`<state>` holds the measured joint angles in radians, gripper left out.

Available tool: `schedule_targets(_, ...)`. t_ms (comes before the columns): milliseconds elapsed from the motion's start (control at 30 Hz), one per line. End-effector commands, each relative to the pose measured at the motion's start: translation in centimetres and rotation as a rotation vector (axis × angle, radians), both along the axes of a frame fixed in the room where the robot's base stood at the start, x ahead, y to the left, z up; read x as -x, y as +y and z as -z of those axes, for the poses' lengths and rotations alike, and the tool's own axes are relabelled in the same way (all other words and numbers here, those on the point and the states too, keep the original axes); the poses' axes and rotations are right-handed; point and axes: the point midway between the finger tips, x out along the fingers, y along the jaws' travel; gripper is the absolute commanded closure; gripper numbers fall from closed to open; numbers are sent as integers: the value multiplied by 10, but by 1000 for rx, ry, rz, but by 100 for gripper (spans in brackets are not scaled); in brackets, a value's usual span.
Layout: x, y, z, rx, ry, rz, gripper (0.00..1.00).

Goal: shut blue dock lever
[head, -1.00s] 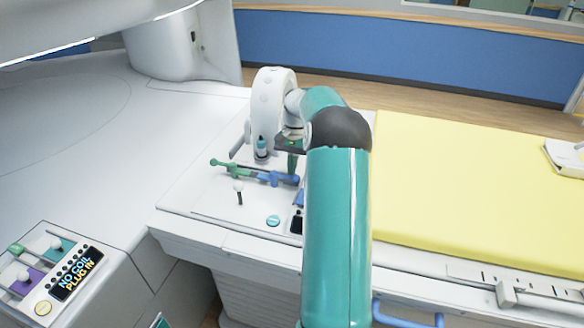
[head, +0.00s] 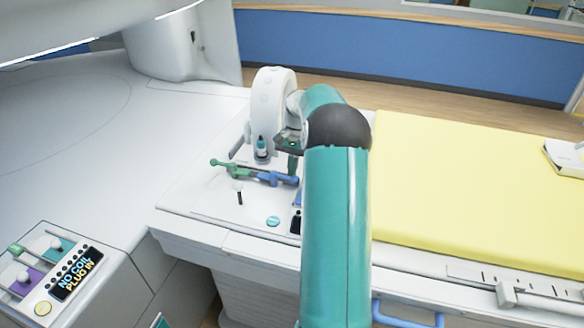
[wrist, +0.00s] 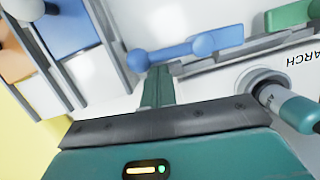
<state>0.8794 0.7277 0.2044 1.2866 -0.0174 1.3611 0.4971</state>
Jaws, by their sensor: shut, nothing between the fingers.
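The blue dock lever (head: 276,178) lies low over the white dock panel beside the bed, in line with a green lever (head: 230,168) to its left. In the wrist view the blue lever (wrist: 178,52) runs across the top middle, with a round knob at its left end and another towards its right. My gripper (head: 293,170) is shut and empty, pointing down by the right part of the blue lever. In the wrist view the fingertips (wrist: 158,74) appear just below the lever, near its left knob; I cannot tell whether they touch. The green lever (wrist: 292,14) shows at top right.
A white ring-shaped coil (head: 267,105) stands behind the levers. A teal-and-white bottle-like part (wrist: 297,108) is right of my fingers. The yellow bed pad (head: 470,190) lies right.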

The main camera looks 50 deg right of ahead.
Motion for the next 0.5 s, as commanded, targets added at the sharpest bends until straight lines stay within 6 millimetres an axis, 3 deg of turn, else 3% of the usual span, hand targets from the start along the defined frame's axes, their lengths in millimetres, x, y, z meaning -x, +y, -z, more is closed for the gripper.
schedule_targets(500, 15, 19, 0, 0, 1, 393, 100)
